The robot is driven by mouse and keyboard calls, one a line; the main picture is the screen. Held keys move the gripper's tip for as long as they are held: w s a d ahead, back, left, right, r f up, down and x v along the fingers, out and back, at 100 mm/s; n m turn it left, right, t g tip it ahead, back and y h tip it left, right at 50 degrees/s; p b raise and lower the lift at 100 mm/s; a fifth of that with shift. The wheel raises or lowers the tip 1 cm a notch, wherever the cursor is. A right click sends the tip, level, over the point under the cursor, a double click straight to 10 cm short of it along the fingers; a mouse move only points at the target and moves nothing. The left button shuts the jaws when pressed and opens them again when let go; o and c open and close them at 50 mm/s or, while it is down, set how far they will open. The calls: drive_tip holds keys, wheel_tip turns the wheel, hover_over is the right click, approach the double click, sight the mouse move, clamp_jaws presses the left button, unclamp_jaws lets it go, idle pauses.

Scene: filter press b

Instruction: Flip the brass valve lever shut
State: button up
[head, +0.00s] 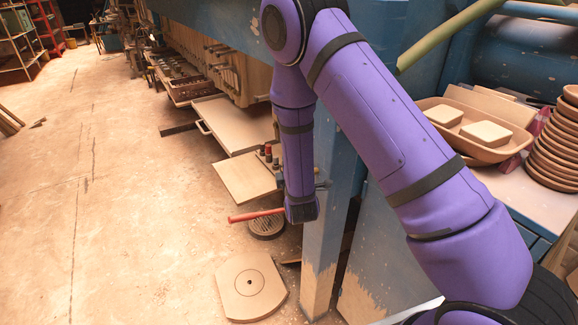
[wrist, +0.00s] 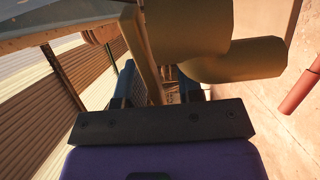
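The wrist view shows my gripper (wrist: 162,90) with its two fingers apart, so it is open. A flat brass-coloured bar (wrist: 143,50), which looks like the valve lever, runs down toward the gap between the fingers. I cannot tell whether it touches either finger. A thick brass-coloured rounded body (wrist: 215,58), likely the valve or its pipe, is just beyond the right finger and partly hides it. In the head view my purple arm hangs down beside a blue post; its wrist hides the valve, lever and fingers.
A red bar (head: 255,215) sticks out left of my wrist; a red rod (wrist: 301,88) shows at the wrist view's right edge. A blue post (head: 328,245) stands close by. A round drain (head: 266,227) and a pale plate (head: 250,287) are on the floor. Open floor lies left.

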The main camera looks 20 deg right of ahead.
drive_tip(key=shift+s, duration=0.1)
drive_tip(key=s+a, duration=0.1)
drive_tip(key=s, duration=0.9)
drive_tip(key=shift+s, duration=0.3)
